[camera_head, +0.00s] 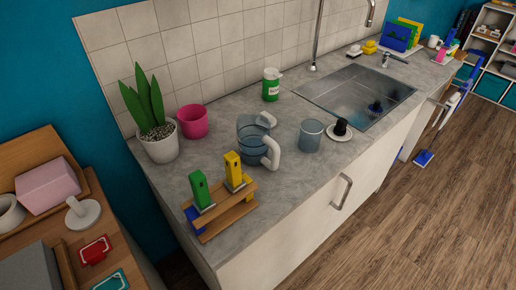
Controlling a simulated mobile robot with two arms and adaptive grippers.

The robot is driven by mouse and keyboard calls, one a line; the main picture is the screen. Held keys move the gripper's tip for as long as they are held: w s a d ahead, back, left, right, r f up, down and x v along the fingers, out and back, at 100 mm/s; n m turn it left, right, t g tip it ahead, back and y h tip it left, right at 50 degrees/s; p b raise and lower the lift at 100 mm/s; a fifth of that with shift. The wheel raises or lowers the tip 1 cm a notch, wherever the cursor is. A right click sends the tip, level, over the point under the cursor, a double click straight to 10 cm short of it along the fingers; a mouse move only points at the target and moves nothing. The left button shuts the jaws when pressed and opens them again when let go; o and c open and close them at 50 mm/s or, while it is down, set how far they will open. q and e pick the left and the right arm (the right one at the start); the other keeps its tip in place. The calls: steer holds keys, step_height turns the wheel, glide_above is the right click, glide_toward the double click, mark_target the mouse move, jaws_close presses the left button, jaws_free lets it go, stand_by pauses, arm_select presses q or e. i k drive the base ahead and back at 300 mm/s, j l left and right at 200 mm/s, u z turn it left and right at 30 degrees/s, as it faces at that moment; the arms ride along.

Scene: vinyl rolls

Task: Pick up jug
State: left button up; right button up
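The jug (250,146) is a clear bluish pitcher with a white handle. It stands on the grey counter (217,126), near the middle of the picture. Its white handle (272,153) is on its right side, and a white part shows at its top right. A clear bluish cup (311,135) stands to its right, apart from it. Neither of my grippers shows in the head view, and nothing is holding the jug.
A wooden rack (223,212) with green and yellow items stands in front of the jug. A pink pot (193,121), a potted plant (157,139) and a green bottle (271,84) stand behind. The sink (352,94) lies right. The floor (445,215) is open.

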mark_target(260, 147)
steer(key=u, duration=0.4)
steer(key=i+l+u, duration=0.15)
steer(key=l+u, duration=0.75)
steer(key=l, duration=0.2)
